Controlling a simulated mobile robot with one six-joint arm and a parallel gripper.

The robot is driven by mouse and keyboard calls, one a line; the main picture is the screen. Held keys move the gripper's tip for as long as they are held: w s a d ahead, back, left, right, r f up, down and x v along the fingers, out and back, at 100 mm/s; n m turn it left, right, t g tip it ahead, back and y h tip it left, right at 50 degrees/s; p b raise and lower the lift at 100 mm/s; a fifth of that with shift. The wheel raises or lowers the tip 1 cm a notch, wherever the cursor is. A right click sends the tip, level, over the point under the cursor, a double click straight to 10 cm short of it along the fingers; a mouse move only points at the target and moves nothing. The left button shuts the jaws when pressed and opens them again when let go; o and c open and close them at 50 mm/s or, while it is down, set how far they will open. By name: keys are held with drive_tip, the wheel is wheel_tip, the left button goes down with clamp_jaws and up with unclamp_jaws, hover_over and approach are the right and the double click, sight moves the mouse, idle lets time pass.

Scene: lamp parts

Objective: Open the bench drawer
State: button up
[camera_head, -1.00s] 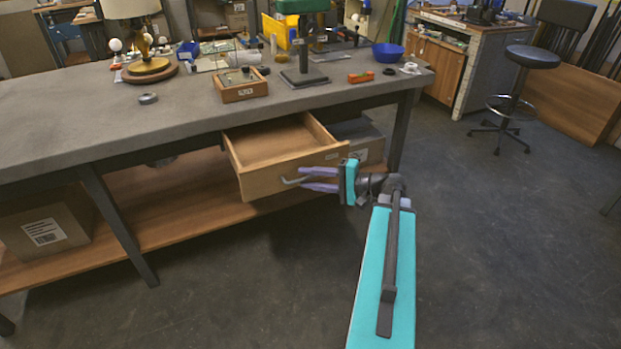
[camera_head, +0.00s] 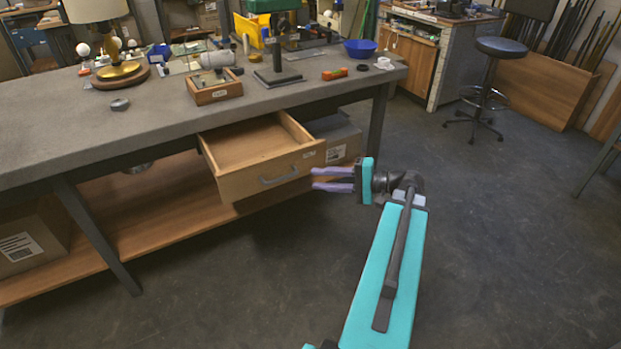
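The wooden bench drawer (camera_head: 245,186) is pulled out from under the grey bench top (camera_head: 60,122), and its empty inside shows from above.
A lower wooden shelf (camera_head: 175,222) runs beneath. A lamp (camera_head: 120,72), a small wooden tray (camera_head: 215,92) and a blue bowl (camera_head: 360,48) stand on the bench. The floor on the right is clear, with a stool (camera_head: 490,75) further back.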

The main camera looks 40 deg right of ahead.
drive_tip(key=shift+v, duration=1.65)
drive_tip(key=w+a+f+n+g, duration=0.2)
drive_tip(key=a+f+g, duration=0.3)
drive_tip(key=a+f, duration=0.8)
drive_tip(key=w+a+f+n+g, duration=0.15)
drive_tip(key=a+f+g, duration=0.35)
drive_tip(key=a+f, duration=0.75)
drive_tip(key=s+a+f+n+g+h, duration=0.4)
drive_tip(key=s+a+f+n+h, duration=0.15)
drive_tip(key=s+f, duration=0.5)
drive_tip(key=s+a+f+n+g+h, duration=0.4)
drive_tip(key=s+a+f, duration=0.35)
drive_tip(key=f, duration=0.55)
wheel_tip(320, 180, up, 13)
drive_tip(key=s+g+p, duration=0.1)
drive_tip(key=s+p, duration=0.1)
drive_tip(key=p, duration=1)
drive_tip(key=shift+d+p, duration=0.2)
drive_tip(key=shift+p, duration=0.15)
drive_tip(key=shift+r+y, duration=0.15)
drive_tip(key=shift+y, duration=0.1)
